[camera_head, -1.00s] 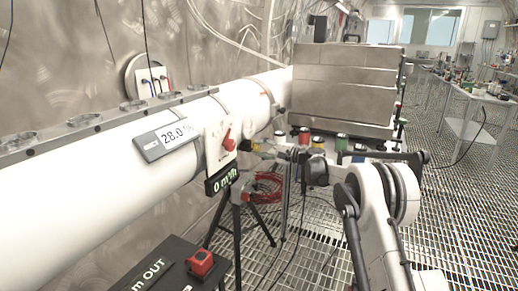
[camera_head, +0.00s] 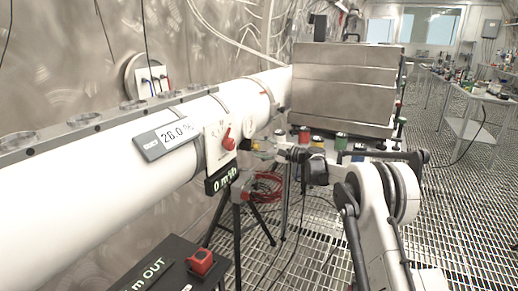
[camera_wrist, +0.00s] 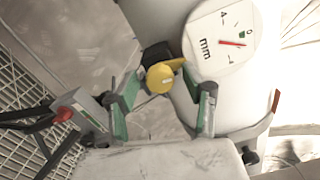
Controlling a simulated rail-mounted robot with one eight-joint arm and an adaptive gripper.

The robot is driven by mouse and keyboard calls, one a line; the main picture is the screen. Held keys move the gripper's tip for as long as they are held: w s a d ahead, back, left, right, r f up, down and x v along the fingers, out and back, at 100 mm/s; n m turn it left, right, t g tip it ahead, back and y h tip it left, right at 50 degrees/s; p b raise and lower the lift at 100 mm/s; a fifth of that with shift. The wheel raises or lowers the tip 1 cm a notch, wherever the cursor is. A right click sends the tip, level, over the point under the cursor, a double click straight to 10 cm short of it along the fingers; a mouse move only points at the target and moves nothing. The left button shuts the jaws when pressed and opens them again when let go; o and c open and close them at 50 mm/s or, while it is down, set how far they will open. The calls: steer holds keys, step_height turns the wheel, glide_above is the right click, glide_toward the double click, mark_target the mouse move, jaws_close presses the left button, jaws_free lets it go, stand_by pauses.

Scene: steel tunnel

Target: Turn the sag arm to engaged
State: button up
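A yellow knob with a pointed lever (camera_wrist: 163,77) sits on a dark mount beside a round white dial (camera_wrist: 222,40) marked "mm" in the wrist view. I take it to be the sag arm; its lever points right, towards the dial. My gripper (camera_wrist: 162,94) is open, its green-padded fingers on either side of the yellow knob. I cannot tell whether a finger touches it. In the head view my gripper (camera_head: 272,148) is small, beside the white pipe (camera_head: 75,175); the knob is hard to make out there. The dial has a red needle near 0.
A red knob (camera_head: 229,140) on a white plate is left of my gripper. A display (camera_head: 166,139) sits on the pipe, and a black "0" readout (camera_head: 221,179) hangs below. A tripod (camera_head: 238,220), red cable coil (camera_head: 266,187) and steel cabinet (camera_head: 345,85) are near.

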steer(key=v, duration=1.2)
steer(key=s+d+r+n+h+p, duration=0.1)
steer(key=s+r+h+p, duration=0.15)
steer(key=s+r, duration=0.4)
steer(key=s+d+r+n+h+p, duration=0.1)
steer(key=s+r+h, duration=0.25)
steer(key=s, duration=0.65)
steer(key=s+d+r+n+h+p, duration=0.1)
steer(key=s+r+h, duration=0.1)
steer(key=s+r, duration=0.55)
steer(key=s+d+f+n+h+p, duration=0.1)
steer(key=s+d+f+h, duration=0.1)
steer(key=s, duration=0.9)
steer(key=s+d+f+n+h+p, duration=0.2)
steer(key=s+d, duration=0.5)
steer(key=s, duration=0.4)
steer(key=s+d+f+n+h+p, duration=0.1)
steer(key=s+d+f+h, duration=0.2)
steer(key=s, duration=0.9)
steer(key=shift+d+h+p, duration=0.35)
steer(key=shift+d+h, duration=0.45)
steer(key=shift+d, duration=0.15)
steer(key=shift+s, duration=0.1)
steer(key=shift+c, duration=0.2)
